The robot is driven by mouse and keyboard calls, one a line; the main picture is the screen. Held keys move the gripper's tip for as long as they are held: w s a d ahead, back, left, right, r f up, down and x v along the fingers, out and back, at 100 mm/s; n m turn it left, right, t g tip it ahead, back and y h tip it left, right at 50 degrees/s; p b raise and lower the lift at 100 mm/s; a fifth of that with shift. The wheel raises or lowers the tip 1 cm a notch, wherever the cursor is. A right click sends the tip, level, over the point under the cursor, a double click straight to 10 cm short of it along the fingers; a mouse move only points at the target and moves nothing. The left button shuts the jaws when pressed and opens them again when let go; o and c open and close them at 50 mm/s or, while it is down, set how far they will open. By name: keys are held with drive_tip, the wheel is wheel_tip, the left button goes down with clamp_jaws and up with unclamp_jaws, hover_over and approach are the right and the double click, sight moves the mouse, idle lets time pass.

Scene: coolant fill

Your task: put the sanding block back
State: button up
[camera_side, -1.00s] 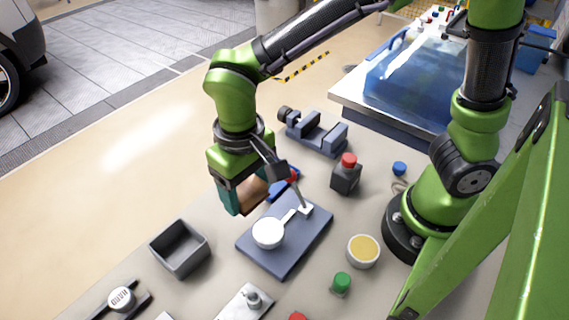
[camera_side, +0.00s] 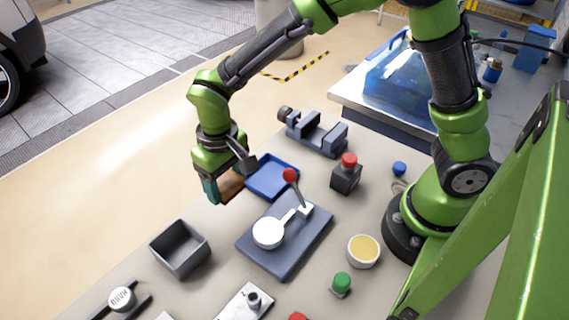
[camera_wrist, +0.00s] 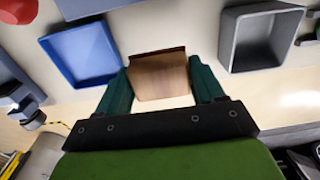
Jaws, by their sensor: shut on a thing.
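The sanding block (camera_side: 230,184) is a brown block held between the teal fingers of my gripper (camera_side: 222,192). In the wrist view the brown block (camera_wrist: 159,76) sits between the two teal fingertips of my gripper (camera_wrist: 162,85), which is shut on it. The block is held above the table, left of a shallow blue tray (camera_side: 272,177). In the wrist view the blue tray (camera_wrist: 84,55) lies left of the block and looks empty. A grey open bin (camera_side: 180,248) stands nearer the camera; it shows right of the block in the wrist view (camera_wrist: 258,38).
A dark plate (camera_side: 287,252) with a white round part and a red-knobbed lever (camera_side: 290,175) stands right of my gripper. Bare table lies between the bin and blue tray.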

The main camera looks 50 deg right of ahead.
sight(233, 212)
drive_tip(key=shift+f, duration=3.5)
drive_tip(key=shift+f, duration=0.15)
drive_tip(key=o, duration=1)
